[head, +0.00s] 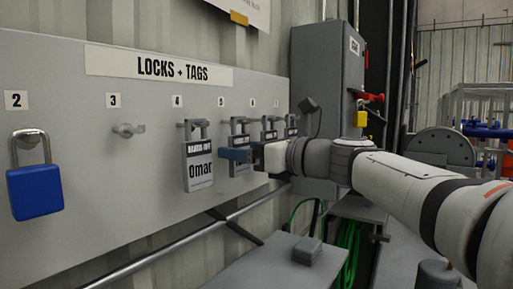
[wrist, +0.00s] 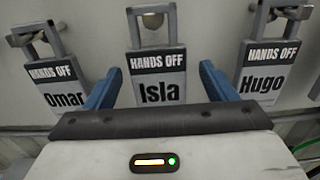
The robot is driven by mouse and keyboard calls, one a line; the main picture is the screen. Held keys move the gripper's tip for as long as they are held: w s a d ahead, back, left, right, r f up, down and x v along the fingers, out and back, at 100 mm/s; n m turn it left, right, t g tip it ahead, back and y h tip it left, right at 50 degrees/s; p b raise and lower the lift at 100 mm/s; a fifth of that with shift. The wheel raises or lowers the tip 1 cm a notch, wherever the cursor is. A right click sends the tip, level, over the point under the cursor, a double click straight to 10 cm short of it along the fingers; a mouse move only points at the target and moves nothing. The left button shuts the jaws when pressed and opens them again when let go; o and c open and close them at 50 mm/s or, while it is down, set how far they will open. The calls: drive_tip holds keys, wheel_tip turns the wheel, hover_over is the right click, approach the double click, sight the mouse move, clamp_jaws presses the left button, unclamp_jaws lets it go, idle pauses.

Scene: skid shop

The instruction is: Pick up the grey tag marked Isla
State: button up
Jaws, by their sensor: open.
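The grey tag marked Isla (wrist: 158,78) hangs upright from a round peg in the middle of the wrist view, with "HANDS OFF" on a dark band. My gripper (wrist: 160,82) is open, with one blue finger to the left and one to the right of the Isla tag; I cannot tell whether they touch it. The tag's lower edge is hidden behind my gripper body. In the head view my gripper (head: 236,155) is at the board and the Isla tag is mostly hidden behind it.
The Omar tag (head: 198,165) hangs close on the left. The Hugo tag (wrist: 266,72) hangs close on the right. A blue padlock (head: 36,190) hangs at position 2, and the hook (head: 128,130) at 3 is empty. A grey table (head: 275,262) stands below the board.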

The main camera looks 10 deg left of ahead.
drive_tip(key=shift+x, duration=0.95)
drive_tip(key=c, duration=1.1)
drive_tip(key=shift+o, duration=0.2)
drive_tip(key=shift+r, duration=0.1)
